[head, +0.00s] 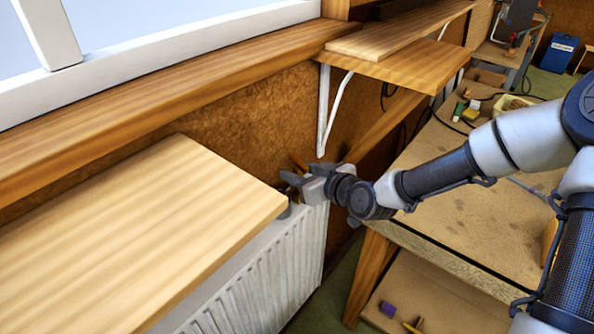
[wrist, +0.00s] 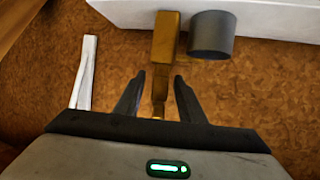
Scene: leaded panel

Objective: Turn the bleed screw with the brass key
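The brass key (wrist: 165,42) shows in the wrist view as a wide block with a narrower stem running down between my fingers. My gripper (wrist: 160,78) has its two dark fingers apart, one on each side of the stem, with a gap visible on both sides. In the head view my gripper (head: 290,182) is at the far top corner of the white radiator (head: 262,265), near the wall. The key's block end lies by the white radiator edge (wrist: 270,18) in the wrist view. I cannot make out the bleed screw.
A grey cylinder (wrist: 212,36) stands right of the key, close to the radiator. A wooden board (head: 130,235) covers the near part of the radiator. A white shelf bracket (head: 323,110) is on the wall behind my gripper. A workbench (head: 480,215) is at right.

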